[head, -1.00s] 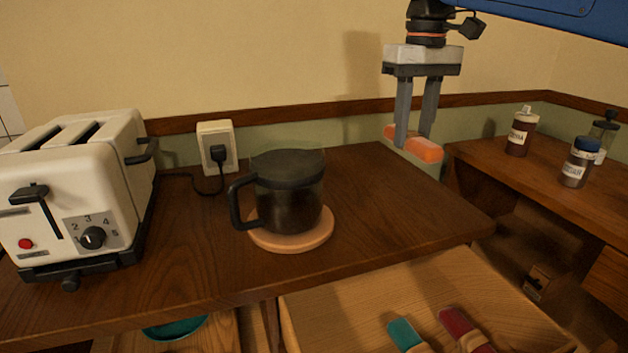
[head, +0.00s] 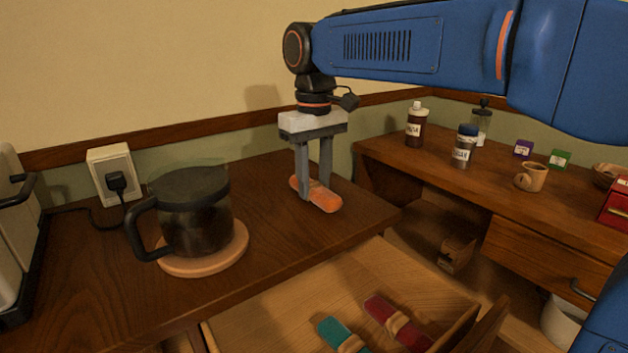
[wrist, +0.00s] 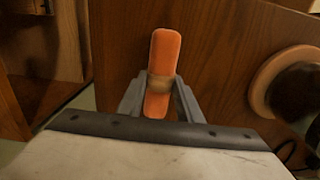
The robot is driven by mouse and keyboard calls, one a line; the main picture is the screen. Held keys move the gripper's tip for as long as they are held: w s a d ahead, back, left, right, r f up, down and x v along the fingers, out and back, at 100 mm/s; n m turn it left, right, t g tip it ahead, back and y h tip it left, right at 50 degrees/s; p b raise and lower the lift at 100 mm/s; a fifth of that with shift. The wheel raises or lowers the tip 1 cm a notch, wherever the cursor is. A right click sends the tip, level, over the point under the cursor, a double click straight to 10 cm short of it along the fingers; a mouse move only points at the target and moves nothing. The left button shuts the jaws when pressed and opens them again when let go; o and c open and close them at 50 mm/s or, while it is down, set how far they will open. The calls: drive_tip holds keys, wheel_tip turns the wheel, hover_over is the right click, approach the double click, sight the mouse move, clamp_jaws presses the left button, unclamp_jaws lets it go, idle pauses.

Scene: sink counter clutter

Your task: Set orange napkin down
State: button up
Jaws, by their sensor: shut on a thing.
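The orange napkin (head: 325,200) is a rolled bundle with a tan band around its middle, seen in the wrist view (wrist: 165,52). My gripper (head: 314,196) is shut on it, with one grey finger on each side at the band. The napkin is at or just above the dark wood counter (head: 270,225), near its right end. I cannot tell whether it touches the wood. The fingers hide part of the napkin in the head view.
A coffee pot (head: 195,215) stands on a round trivet (head: 190,262) to the left. Below, an open drawer (head: 270,320) holds a teal napkin (head: 340,335) and a dark red napkin (head: 398,320). Wood around the orange napkin is clear.

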sight(315, 185)
drive_tip(key=shift+f, duration=0.1)
drive_tip(key=o, duration=1)
drive_tip(key=shift+o, duration=0.2)
wheel_tip(315, 185, up, 12)
